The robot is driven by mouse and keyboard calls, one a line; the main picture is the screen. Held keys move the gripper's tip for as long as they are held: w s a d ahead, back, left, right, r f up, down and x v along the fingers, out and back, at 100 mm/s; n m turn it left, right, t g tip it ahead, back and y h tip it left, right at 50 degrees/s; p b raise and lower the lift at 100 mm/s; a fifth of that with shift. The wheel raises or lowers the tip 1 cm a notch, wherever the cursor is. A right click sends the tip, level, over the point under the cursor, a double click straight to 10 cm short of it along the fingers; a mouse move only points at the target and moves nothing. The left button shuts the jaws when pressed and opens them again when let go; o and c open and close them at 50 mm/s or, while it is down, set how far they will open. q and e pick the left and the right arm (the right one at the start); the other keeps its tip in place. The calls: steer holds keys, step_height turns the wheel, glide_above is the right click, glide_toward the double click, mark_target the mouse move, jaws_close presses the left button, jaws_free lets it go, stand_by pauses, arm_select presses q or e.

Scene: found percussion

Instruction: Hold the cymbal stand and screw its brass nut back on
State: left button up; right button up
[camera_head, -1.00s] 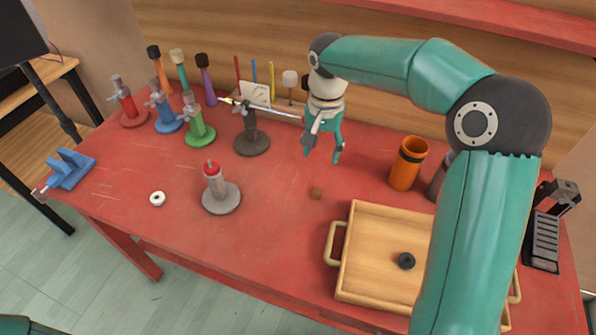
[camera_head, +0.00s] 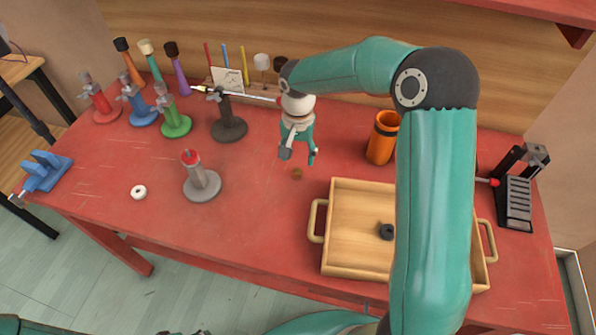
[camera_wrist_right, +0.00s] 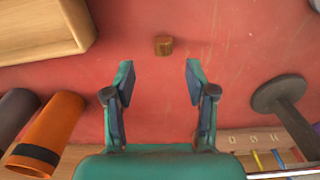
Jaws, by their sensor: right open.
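The small brown brass nut (camera_head: 297,173) lies on the red table, right of a grey round-based stand with a red tip (camera_head: 201,181), which stands upright and looks like the cymbal stand. My right gripper (camera_head: 300,158) is open and empty, pointing down above the table just behind the nut. In the right wrist view the nut (camera_wrist_right: 164,46) shows beyond the two parted fingertips (camera_wrist_right: 160,72), roughly centred between them and not touched. My left gripper is not in view.
A wooden tray (camera_head: 313,222) with a black knob-like piece (camera_head: 387,231) and an orange cup (camera_head: 382,138) stand right of the nut. A dark stand with a rod (camera_head: 229,127) is behind left. A white ring (camera_head: 139,192) lies left. The table between nut and grey stand is clear.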

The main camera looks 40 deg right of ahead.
mark_target(296, 171)
steer(key=shift+f, duration=1.2)
steer(key=shift+w+f+p, duration=0.1)
steer(key=shift+f+p, duration=0.2)
steer(key=f, duration=0.2)
steer(key=f+p, duration=0.1)
steer(key=shift+w+f, duration=0.25)
steer(key=shift+f, duration=0.5)
steer(key=c, duration=1)
steer(key=shift+c, duration=0.2)
